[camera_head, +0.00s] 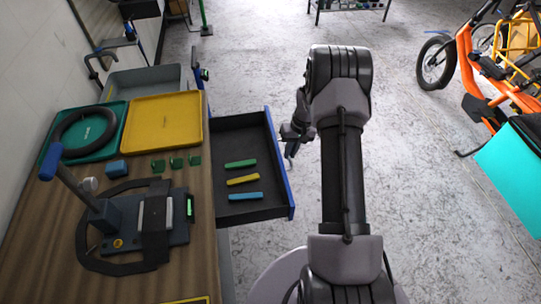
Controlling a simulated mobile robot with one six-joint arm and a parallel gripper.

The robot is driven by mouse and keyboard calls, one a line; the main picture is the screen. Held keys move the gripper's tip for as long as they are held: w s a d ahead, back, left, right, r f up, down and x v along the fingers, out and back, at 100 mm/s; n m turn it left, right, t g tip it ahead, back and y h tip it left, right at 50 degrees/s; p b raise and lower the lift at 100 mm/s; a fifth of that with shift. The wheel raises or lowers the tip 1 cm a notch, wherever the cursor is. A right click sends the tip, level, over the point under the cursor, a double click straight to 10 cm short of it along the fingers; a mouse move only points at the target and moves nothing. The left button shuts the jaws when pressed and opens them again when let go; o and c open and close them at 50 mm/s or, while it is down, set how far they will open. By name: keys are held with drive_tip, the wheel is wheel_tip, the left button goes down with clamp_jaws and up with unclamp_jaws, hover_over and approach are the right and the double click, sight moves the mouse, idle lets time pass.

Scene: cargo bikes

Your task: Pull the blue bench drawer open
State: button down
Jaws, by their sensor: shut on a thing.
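The blue bench drawer stands pulled out from the right side of the wooden bench, its blue front (281,170) facing right. Its dark tray (236,150) shows from above and holds a green bar (240,163), a yellow bar (243,179) and a light blue bar (245,196). My gripper (290,148) is at the outer side of the blue front and is shut on the drawer there. The handle itself is too small and too covered by the fingers to make out.
On the bench top (190,270) are a yellow tray (165,115), a green tray (112,145) with a black ring (86,132), several small blocks and a clamp device (118,225). An orange cargo bike (470,75) stands at the right. The floor between is clear.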

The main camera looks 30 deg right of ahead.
drive_tip(key=shift+s+d, duration=0.3)
drive_tip(key=shift+d, duration=0.6)
drive_tip(key=shift+s+d, duration=0.3)
drive_tip(key=shift+d, duration=0.65)
drive_tip(key=shift+s+d, duration=0.3)
drive_tip(key=shift+d, duration=0.6)
drive_tip(key=c, duration=1.8)
unclamp_jaws()
drive_tip(key=d+r+p, duration=0.1)
drive_tip(key=r, duration=0.4)
drive_tip(key=d+r+p, duration=0.1)
drive_tip(key=r+p, duration=0.1)
drive_tip(key=r, duration=0.4)
drive_tip(key=s+d+r+p, duration=0.1)
drive_tip(key=r, duration=0.5)
drive_tip(key=shift+r, duration=0.1)
